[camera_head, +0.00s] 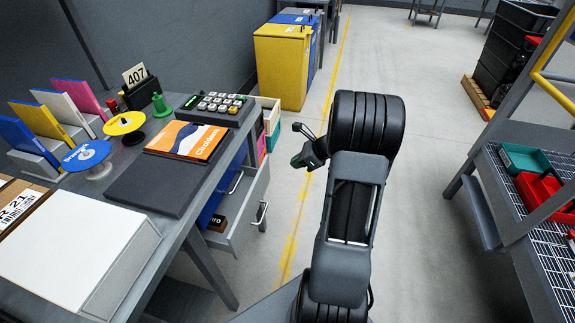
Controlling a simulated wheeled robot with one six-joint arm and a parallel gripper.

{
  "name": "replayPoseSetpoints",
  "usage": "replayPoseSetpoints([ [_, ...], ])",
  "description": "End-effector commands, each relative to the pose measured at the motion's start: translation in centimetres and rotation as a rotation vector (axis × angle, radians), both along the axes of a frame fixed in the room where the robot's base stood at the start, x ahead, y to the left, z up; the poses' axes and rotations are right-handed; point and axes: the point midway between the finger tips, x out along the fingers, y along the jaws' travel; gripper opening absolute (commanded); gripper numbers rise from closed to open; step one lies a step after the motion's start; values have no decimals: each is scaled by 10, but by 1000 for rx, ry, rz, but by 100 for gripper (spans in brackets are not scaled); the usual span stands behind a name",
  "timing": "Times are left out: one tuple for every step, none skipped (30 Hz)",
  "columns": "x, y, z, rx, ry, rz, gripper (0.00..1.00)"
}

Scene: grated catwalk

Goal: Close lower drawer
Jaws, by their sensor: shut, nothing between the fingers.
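The lower drawer (250,200) is grey with a bar handle on its front. It stands pulled out from under the left desk, and a dark box with white lettering (217,223) lies inside it. Another bar handle (236,183) shows above it, close to the desk's side. My gripper (297,161) is beyond the drawer and to its right, at the end of my raised arm. It is small in view, its fingers are shut and empty, and it is apart from the drawer. The back of the drawer is hidden by the desk top.
The desk (190,190) carries a book (186,140), a keypad (217,105) and other items. A rack with coloured contents (268,125) stands behind the drawer. A yellow cabinet (282,65) is farther back. A grated shelf (535,215) stands right. The floor between is clear.

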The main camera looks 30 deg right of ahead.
Motion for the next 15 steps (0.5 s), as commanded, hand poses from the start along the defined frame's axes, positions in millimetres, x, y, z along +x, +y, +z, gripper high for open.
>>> replayPoseSetpoints([
  [-6, -1, 0, 24, -7, 0, 0],
  [-10, 0, -1, 44, -19, 4, 0],
  [-15, 0, -5, 72, -41, 7, 0],
  [-19, 1, -6, 93, -60, 8, 0],
  [-22, 1, -9, 111, -80, 7, 0],
  [-26, 2, -11, 131, -106, 7, 0],
  [-28, 2, -13, 144, -124, 4, 0],
  [-30, 3, -14, 154, -141, 4, 0],
  [-31, 4, -17, 164, -159, 1, 0],
  [-32, 4, -18, 169, -171, 0, 0],
  [-32, 5, -20, 173, -178, -1, 0],
  [-30, 7, -22, 175, -186, 0, 0],
  [-29, 9, -24, 176, -188, -1, 0],
  [-26, 11, -26, 176, -187, 0, 0],
  [-23, 14, -29, 175, -187, 1, 0],
])
